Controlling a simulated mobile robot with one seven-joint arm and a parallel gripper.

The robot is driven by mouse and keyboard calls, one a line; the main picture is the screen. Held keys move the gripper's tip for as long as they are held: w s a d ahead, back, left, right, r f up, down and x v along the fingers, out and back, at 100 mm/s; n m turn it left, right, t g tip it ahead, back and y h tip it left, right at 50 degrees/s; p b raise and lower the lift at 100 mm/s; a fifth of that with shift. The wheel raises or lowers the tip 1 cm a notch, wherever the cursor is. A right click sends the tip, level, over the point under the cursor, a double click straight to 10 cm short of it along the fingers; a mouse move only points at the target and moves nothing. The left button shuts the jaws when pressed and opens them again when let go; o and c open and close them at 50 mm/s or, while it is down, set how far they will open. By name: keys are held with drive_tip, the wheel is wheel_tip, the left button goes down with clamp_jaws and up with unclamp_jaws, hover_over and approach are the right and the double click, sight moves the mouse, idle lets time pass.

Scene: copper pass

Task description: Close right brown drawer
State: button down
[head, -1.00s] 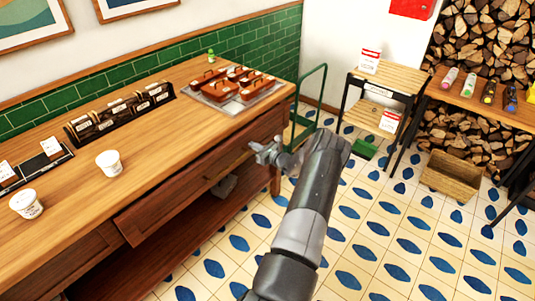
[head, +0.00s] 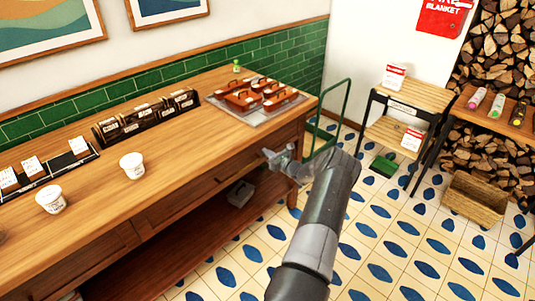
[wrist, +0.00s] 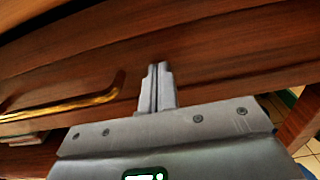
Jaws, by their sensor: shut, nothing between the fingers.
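The right brown drawer (head: 205,186) is in the wooden counter, under its top. Its front looks flush or nearly flush with the counter front in the head view; any thin gap is hard to tell. In the wrist view the brown drawer front (wrist: 225,60) fills much of the picture, with a brass bar handle (wrist: 62,110) at the left. My gripper (head: 266,155) is shut and empty, at the right part of the drawer front. In the wrist view its fingertips (wrist: 157,68) are together, right of the handle and against or very close to the wood.
The counter top (head: 185,140) carries a tray (head: 240,118) of copper-coloured pans, dark boxes (head: 145,115) and white tubs (head: 132,165). A lower shelf (head: 180,240) is beneath. A green cart frame (head: 347,112) stands beyond the counter's right end.

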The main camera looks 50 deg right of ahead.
drive_tip(key=s, duration=1.4)
